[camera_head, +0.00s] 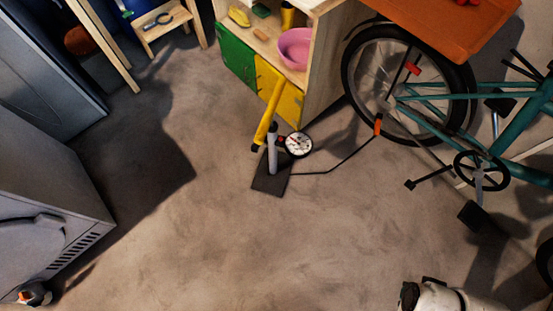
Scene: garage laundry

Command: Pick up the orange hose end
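The orange hose end (378,125) is at the tip of a thin black hose (340,162), at the lower left of the bicycle's wheel. The hose runs from there to the foot of a floor pump (272,155), which stands on a dark base plate with a yellow handle and a round white gauge. From this view I cannot tell whether the hose end touches the wheel. A white and black part of my arm (440,297) shows at the bottom right edge, well below the hose end. No gripper fingers can be made out.
A teal bicycle (515,130) fills the right side. Behind the pump stands a wooden cabinet (325,70) with green and yellow doors and a pink bowl (296,48). An orange-brown top (450,30) overhangs the wheel. Grey appliances line the left. The central floor is clear.

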